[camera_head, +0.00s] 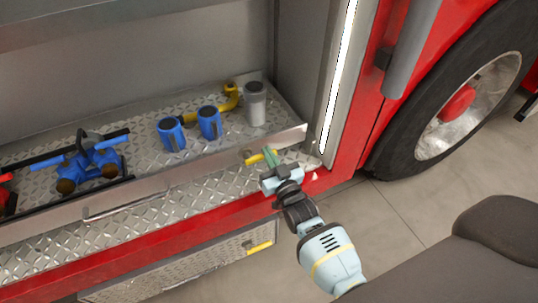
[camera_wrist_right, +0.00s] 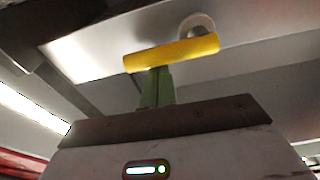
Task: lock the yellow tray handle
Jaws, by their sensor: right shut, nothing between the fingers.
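The yellow tray handle (camera_head: 259,157) is on the front lip of the diamond-plate tray (camera_head: 285,138), near its right end. In the right wrist view the handle (camera_wrist_right: 172,53) is a yellow bar lying crosswise, slightly tilted, just beyond the fingertips. My right gripper (camera_head: 270,157) is in front of the tray lip, with its green fingers beside the handle. The fingers (camera_wrist_right: 155,86) are shut together and empty. I cannot tell whether the fingertips touch the handle. My left gripper is not in view.
The tray carries a blue valve fitting (camera_head: 90,162), two blue couplings (camera_head: 209,122), a grey cylinder (camera_head: 255,105) and a yellow elbow (camera_head: 231,97). A lower panel has another yellow handle (camera_head: 259,247). The red truck frame and a tyre (camera_head: 440,95) stand to the right.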

